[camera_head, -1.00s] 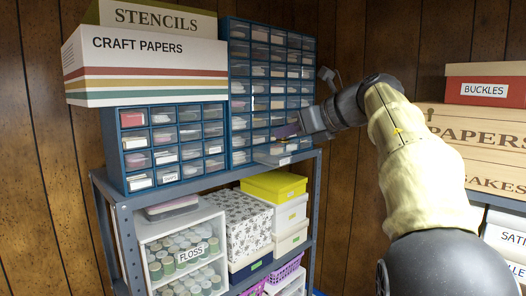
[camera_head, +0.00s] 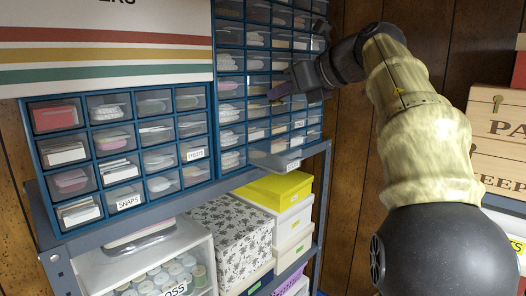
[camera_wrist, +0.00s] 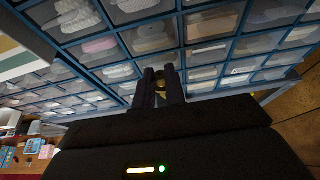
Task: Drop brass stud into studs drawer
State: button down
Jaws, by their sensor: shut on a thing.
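My gripper (camera_head: 273,93) has dark purple fingers and is in front of the tall blue drawer cabinet, above a pulled-out clear drawer (camera_head: 272,160). That drawer is in the bottom row and has a white label on its front, too small to read. In the wrist view, my gripper (camera_wrist: 160,84) is shut on a small yellowish brass stud (camera_wrist: 160,86) at its fingertips, close to the drawer fronts. The stud cannot be made out in the head view.
The tall cabinet (camera_head: 214,75) has many closed drawers. A smaller blue cabinet (camera_head: 34,150) stands left of it under a striped box (camera_head: 110,45). A yellow-lidded box (camera_head: 275,187) and a floral box (camera_head: 228,228) sit on the shelf below. Wood-panelled wall lies behind.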

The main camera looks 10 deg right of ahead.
send_over(269, 155)
jog(key=w+d, duration=0.1)
jog(key=d, duration=0.2)
notch_tip(269, 155, down, 6)
jog(key=shift+w+r+b, duration=0.15)
jog(key=shift+r+b, duration=0.1)
jog(key=shift+b, duration=0.05)
jog(key=shift+w+f, duration=0.15)
jog(key=shift+f, duration=0.15)
jog(key=shift+d, duration=0.1)
jog(key=shift+f, duration=1.85)
jog(key=shift+f+b, duration=0.3)
jog(key=shift+f, duration=0.1)
jog(key=shift+f+b, duration=0.25)
jog(key=shift+b, duration=0.05)
